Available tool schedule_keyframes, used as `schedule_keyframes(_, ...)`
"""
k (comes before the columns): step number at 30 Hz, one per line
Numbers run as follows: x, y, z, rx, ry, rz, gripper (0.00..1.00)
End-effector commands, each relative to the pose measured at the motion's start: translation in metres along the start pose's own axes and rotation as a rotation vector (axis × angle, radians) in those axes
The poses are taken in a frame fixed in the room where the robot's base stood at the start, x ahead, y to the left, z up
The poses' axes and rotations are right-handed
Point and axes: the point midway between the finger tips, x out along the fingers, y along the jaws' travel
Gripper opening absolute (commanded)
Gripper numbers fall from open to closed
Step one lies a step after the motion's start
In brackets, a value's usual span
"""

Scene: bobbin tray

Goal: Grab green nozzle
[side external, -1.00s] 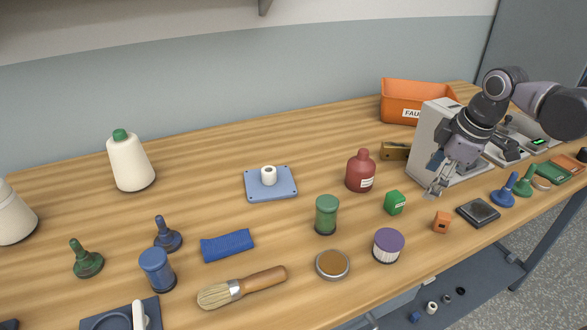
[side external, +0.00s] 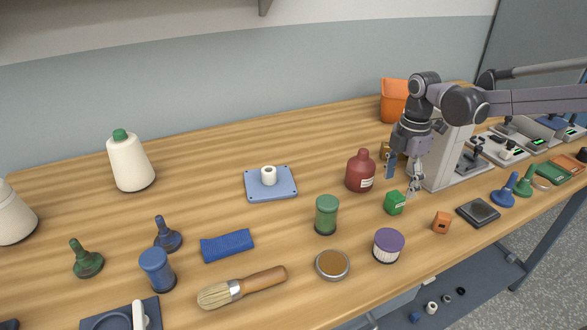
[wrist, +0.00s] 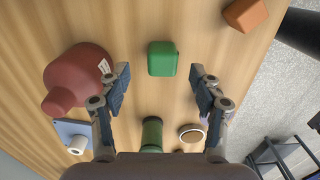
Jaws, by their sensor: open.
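Two green nozzle-shaped pieces with round bases show in the side view. A dark green nozzle (side external: 88,260) stands at the left front, and a brighter green nozzle (side external: 523,186) stands at the far right beside a blue one. I cannot tell from the picture which one the task names. My gripper (side external: 403,183) is open and empty, over the table near the green box and red bottle, away from both nozzles. In the wrist view, my gripper (wrist: 160,76) has its fingers spread, with the green box ahead between them. Neither green nozzle is clear in the wrist view.
The red bottle (side external: 360,172), green box (side external: 395,203) and green-lidded jar (side external: 326,215) stand near my gripper. Table between the jar and blue plate (side external: 285,191) is clear.

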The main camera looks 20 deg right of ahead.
Motion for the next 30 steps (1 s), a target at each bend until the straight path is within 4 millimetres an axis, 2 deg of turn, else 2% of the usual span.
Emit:
schedule_keyframes(8,0.018,-0.001,-0.002,0.0,0.0,0.001,0.64)
schedule_keyframes(18,0.058,-0.003,-0.005,0.001,0.0,0.001,0.64)
schedule_keyframes(27,0.062,-0.004,-0.005,0.001,0.0,0.001,0.64)
schedule_keyframes(28,0.062,-0.004,-0.005,0.001,0.0,0.001,0.61)
schedule_keyframes(30,0.062,-0.004,-0.005,0.001,0.0,0.001,0.41)
